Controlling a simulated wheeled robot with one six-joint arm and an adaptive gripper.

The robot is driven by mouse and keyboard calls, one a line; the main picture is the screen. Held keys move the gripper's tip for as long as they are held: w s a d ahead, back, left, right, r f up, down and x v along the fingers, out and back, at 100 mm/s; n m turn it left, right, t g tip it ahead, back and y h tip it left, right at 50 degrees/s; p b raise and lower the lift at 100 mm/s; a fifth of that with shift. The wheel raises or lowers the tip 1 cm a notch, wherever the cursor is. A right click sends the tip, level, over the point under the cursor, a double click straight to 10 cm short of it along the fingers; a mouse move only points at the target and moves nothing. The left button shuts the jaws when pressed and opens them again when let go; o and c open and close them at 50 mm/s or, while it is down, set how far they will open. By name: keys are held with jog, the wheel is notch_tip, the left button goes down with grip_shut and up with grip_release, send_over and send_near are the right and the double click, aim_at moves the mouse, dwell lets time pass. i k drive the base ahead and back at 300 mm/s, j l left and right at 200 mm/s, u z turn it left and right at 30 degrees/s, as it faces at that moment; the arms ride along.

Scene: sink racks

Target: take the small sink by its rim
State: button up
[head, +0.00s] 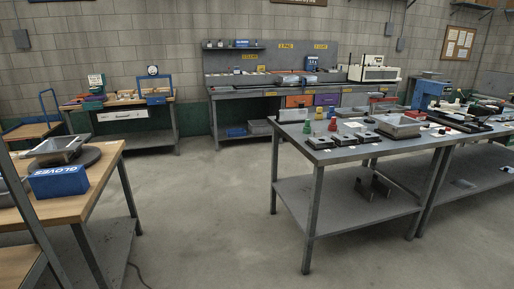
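Two metal basins show in the head view, and I cannot tell for sure which is the small sink. One grey steel basin (61,149) sits at the left, slightly tilted in the picture, on a dark round disc (91,157) on the wooden-topped table (112,151). Another steel basin (398,127) sits among other items on the grey metal table at the right. Both have visible rims, and nothing is seen holding them. My gripper is not in view.
A blue box marked GLOVES (58,182) stands in front of the left basin. A grey slanted post (33,213) crosses the left edge. The grey metal table (345,153) carries several small fixtures and coloured bottles. Open concrete floor (205,205) lies between the tables.

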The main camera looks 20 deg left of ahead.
aim_at(63, 151)
jog(key=i+j+u, duration=0.2)
jog(key=i+u, duration=0.2)
jog(key=i+j+u, duration=0.1)
jog(key=i+u, duration=0.2)
jog(key=u, duration=0.15)
jog(key=i+u, duration=0.4)
jog(key=i+l+u, duration=0.15)
jog(key=i+u, duration=0.25)
jog(key=i+l+u, duration=0.2)
jog(key=u, duration=0.2)
jog(key=i+l+u, duration=0.25)
jog(key=i+u, duration=0.2)
jog(key=i+l+u, duration=0.65)
jog(key=l+u, duration=0.2)
jog(key=i+l+u, duration=0.2)
jog(key=l+u, duration=0.25)
jog(key=i+l+u, duration=0.2)
jog(key=l, duration=0.6)
jog(key=k, duration=0.1)
